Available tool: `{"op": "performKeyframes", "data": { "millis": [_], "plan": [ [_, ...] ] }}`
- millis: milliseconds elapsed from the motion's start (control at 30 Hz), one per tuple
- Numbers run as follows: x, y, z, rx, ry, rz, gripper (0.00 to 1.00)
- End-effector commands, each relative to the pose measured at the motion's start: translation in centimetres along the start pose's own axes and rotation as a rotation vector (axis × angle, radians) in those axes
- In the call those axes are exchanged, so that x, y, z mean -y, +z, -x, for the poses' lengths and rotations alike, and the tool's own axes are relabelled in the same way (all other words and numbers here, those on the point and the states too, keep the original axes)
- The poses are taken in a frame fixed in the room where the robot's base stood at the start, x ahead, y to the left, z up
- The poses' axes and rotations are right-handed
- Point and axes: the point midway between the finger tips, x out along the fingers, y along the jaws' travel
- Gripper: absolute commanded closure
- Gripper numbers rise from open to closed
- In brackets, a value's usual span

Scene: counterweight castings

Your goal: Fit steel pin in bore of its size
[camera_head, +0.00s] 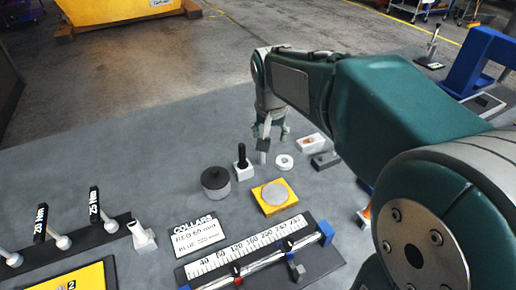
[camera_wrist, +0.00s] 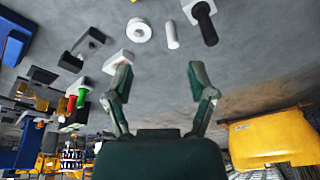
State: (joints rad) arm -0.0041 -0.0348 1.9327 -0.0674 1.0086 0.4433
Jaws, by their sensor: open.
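A plain light-grey steel pin (camera_wrist: 171,35) appears to stand upright on the grey table, beyond my fingertips in the wrist view. In the head view the pin (camera_head: 263,157) shows just below my gripper (camera_head: 271,137). My gripper is open, with nothing between its fingers; they also show spread in the wrist view (camera_wrist: 160,75). A white ring (camera_head: 284,162) lies right of the pin. A pale block (camera_head: 311,143) and a darker grey block (camera_head: 325,160) lie farther right. Which of these has the bore of the pin's size I cannot tell.
A black-handled piece on a white block (camera_head: 242,165) stands close left of the pin. A dark-topped cylinder (camera_head: 215,183), a yellow plate with a disc (camera_head: 275,195) and a ruler fixture (camera_head: 250,250) are nearer. The table's left back is clear.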

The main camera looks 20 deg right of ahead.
Motion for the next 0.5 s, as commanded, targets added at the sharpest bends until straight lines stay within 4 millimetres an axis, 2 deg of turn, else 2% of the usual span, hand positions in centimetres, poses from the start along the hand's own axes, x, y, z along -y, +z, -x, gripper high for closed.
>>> {"op": "performKeyframes", "data": {
  "millis": [100,233,400,500],
  "plan": [
    [1.1,-2.5,-2.4,0.036,0.026,-0.058,0.28],
    [2.0,-4.7,-4.8,0.064,0.053,-0.119,0.28],
    [2.6,-6.2,-6.7,0.082,0.074,-0.165,0.28],
    [2.7,-6.3,-7.3,0.087,0.078,-0.174,0.28]
  ]
}}
